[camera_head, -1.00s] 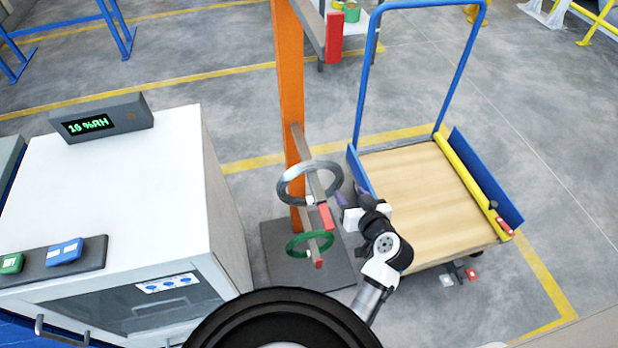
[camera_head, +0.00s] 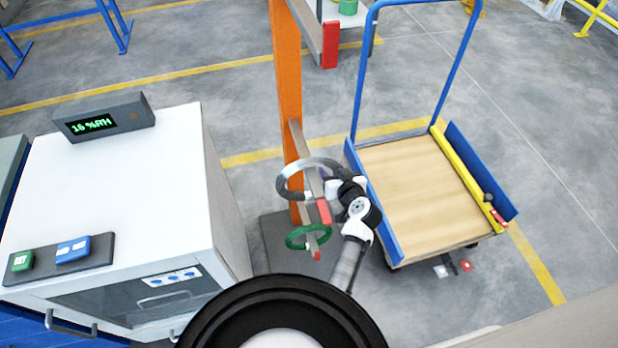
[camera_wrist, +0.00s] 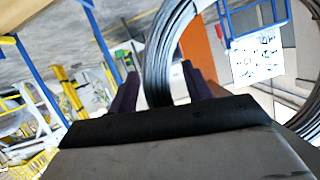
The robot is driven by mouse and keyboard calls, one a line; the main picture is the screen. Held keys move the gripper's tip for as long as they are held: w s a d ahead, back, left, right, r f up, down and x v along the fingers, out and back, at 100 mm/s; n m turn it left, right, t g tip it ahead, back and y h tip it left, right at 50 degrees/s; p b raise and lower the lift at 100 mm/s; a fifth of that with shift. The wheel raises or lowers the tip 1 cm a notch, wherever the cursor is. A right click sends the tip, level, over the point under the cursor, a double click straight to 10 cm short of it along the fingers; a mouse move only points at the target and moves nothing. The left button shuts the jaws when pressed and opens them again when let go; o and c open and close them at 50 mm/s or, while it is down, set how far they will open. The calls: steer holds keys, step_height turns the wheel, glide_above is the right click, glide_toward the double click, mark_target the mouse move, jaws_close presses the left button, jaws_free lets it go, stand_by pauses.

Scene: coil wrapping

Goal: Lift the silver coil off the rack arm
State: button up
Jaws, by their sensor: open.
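The silver coil (camera_head: 284,184) hangs on the upper grey rack arm (camera_head: 311,178) of the orange post, in front of a red end stop (camera_head: 323,212). My gripper (camera_head: 326,178) is at the right side of the coil in the head view, its fingertips partly hidden. In the wrist view, the coil's wire bundle (camera_wrist: 158,62) passes between the two dark fingers of my gripper (camera_wrist: 160,90). The fingers are open, one on each side of the bundle. The left finger stands apart from the wire; I cannot tell whether the right one touches.
A green coil (camera_head: 297,242) hangs on a lower arm below. The orange post (camera_head: 287,90) stands behind. A white cabinet (camera_head: 130,190) is on the left. A cart with a wooden deck (camera_head: 420,200) and blue handle stands close on the right.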

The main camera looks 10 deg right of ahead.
jaws_close()
steer(key=shift+r, duration=0.1)
stand_by(0.4)
steer(key=shift+r, duration=0.15)
